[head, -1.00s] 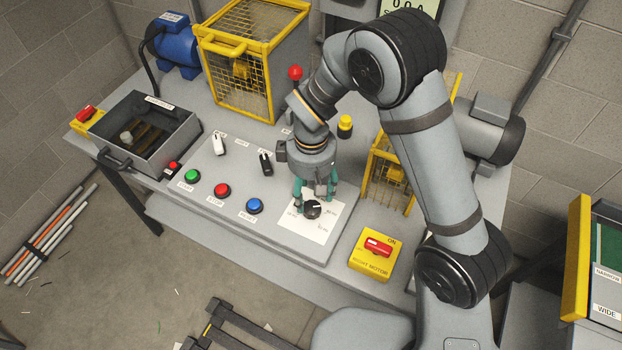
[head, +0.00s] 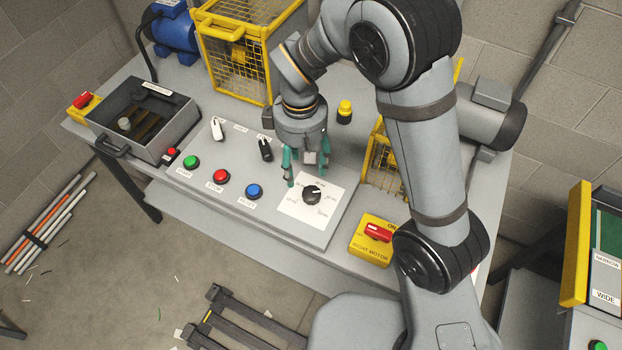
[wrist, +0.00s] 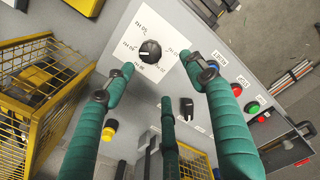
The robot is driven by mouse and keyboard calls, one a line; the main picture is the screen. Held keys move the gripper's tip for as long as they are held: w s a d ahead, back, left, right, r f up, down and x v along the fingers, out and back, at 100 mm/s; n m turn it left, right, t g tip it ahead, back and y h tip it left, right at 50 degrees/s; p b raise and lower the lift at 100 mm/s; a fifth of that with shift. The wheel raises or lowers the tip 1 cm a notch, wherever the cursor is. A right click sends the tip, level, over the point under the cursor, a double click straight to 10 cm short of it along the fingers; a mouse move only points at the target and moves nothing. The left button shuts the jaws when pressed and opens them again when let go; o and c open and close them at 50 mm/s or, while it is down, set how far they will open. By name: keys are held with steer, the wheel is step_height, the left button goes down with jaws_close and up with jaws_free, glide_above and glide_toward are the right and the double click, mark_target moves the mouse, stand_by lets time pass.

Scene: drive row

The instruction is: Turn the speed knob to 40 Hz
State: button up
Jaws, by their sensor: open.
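The speed knob (head: 312,195) is round and black with a pale pointer line, on a white dial card (head: 300,222) with small Hz marks around it. In the wrist view the knob (wrist: 150,52) shows whole and uncovered on its card. My gripper (head: 307,178), with green fingers, is open and empty just behind and above the knob in the head view. In the wrist view its open fingers (wrist: 160,70) lie to either side of the knob, apart from it.
Green (head: 191,162), red (head: 221,177) and blue (head: 254,191) buttons line the panel's front. A black switch (head: 265,149) and a white switch (head: 217,128) stand behind them. A yellow cage (head: 384,170) and a yellow motor switch box (head: 372,240) stand right of the panel.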

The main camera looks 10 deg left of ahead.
mark_target(312, 192)
steer(key=shift+n, duration=0.4)
steer(key=f, duration=0.3)
steer(key=d+f, duration=0.1)
steer(key=f, duration=0.3)
steer(key=d+f, duration=0.1)
steer(key=f, duration=0.3)
steer(key=shift+w+f, duration=0.1)
steer(key=shift+w, duration=0.2)
steer(key=shift+c, duration=1.4)
steer(key=c, duration=0.8)
steer(key=shift+c, duration=0.4)
